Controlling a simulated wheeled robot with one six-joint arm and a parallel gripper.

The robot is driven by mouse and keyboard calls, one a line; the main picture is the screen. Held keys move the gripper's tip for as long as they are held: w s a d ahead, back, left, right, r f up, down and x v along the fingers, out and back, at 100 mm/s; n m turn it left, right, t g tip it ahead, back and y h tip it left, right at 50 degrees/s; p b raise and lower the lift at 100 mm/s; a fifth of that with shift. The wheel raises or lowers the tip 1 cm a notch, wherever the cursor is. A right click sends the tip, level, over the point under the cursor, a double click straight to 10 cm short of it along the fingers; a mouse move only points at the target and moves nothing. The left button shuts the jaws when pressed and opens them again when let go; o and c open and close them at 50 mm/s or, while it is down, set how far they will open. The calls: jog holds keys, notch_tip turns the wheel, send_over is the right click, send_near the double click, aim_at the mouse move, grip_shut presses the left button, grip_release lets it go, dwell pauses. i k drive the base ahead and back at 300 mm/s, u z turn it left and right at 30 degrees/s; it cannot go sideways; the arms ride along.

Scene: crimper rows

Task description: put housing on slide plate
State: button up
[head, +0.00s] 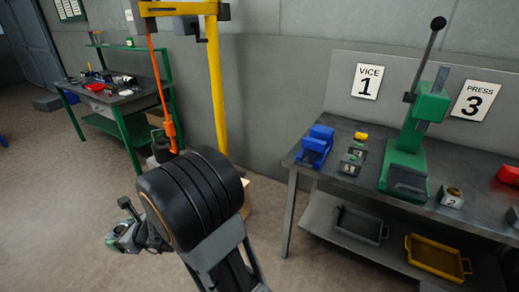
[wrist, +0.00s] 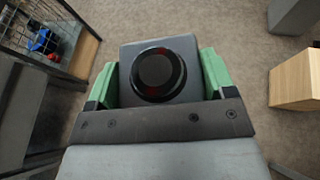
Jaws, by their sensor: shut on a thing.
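My gripper (wrist: 160,82) has its green fingers shut on the sides of a dark grey square housing (wrist: 128,58) with a round black cap on top. In the head view my gripper (head: 121,236) is low at the left, over the floor and well away from the right bench. The housing cannot be made out clearly there. A green lever press (head: 404,157) stands on that bench under the sign "PRESS 3". A dark plate (head: 407,184) lies at its base; I cannot tell whether this is the slide plate.
The metal bench (head: 380,203) also bears a blue vice (head: 315,147), small numbered blocks and a button box (head: 452,197). Grey (head: 361,224) and yellow (head: 437,257) trays sit on its lower shelf. A yellow post (head: 217,85) and green-legged table (head: 118,100) stand behind. Floor in front is clear.

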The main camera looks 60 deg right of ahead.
aim_at(407, 179)
jog(key=u, duration=0.25)
jog(key=k, duration=2.45)
jog(key=z, duration=1.7)
jog(key=i, duration=0.3)
jog(key=u, duration=0.05)
